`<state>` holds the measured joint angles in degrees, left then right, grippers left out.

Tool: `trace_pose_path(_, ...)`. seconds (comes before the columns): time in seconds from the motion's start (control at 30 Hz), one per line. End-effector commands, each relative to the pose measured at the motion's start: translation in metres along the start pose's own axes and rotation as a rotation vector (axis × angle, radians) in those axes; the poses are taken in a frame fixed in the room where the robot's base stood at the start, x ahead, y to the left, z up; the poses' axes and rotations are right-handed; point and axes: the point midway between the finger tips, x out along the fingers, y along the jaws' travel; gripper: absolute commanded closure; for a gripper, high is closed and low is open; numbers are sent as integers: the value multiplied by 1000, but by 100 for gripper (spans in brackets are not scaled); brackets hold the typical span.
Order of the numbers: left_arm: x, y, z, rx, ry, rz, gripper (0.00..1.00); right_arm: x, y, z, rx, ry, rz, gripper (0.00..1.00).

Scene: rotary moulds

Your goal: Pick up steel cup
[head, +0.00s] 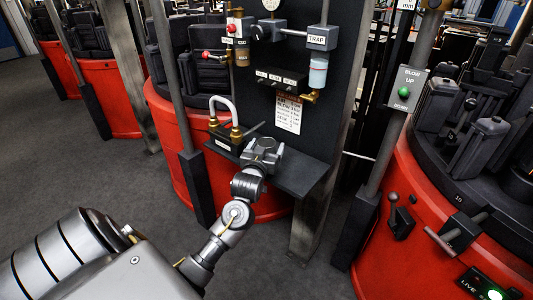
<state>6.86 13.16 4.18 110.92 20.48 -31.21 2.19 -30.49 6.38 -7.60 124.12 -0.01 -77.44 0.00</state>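My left gripper (265,150) reaches in from the lower left and is over the left part of a small dark shelf (305,177) on the black panel. A small round grey metal shape shows at the gripper's end. I cannot tell whether it is the steel cup or part of the gripper. No steel cup can be made out clearly elsewhere. The gap between the fingers is too small and dark to tell if they are open or shut. My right gripper is not in view.
A brass fitting with a pale looped hose (224,108) stands just left of the gripper. The black panel (340,75) carries valves, a trap and a tag (288,114). Red rotary machines (415,220) stand on both sides. The shelf's right part is bare.

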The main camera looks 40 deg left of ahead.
Motion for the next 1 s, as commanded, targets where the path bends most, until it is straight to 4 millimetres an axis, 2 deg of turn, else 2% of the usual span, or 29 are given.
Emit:
trace_pose_path(0.07, 0, 0, 0, 0, 0, 0, 31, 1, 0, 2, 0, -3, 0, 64)
trace_pose_path(0.37, 0, 0, 0, 0, 0, 0, 70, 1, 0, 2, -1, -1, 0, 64)
trace_pose_path(0.73, 0, 0, -7, 0, 2, 0, 71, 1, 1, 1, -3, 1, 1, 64)
trace_pose_path(0.87, 0, 0, -22, -1, 4, 0, 71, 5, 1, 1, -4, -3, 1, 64)
trace_pose_path(0.93, 0, 0, -33, -2, 4, -1, 71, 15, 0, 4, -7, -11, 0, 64)
trace_pose_path(1.0, -8, 0, -44, -2, 3, -1, 71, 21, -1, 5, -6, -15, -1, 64)
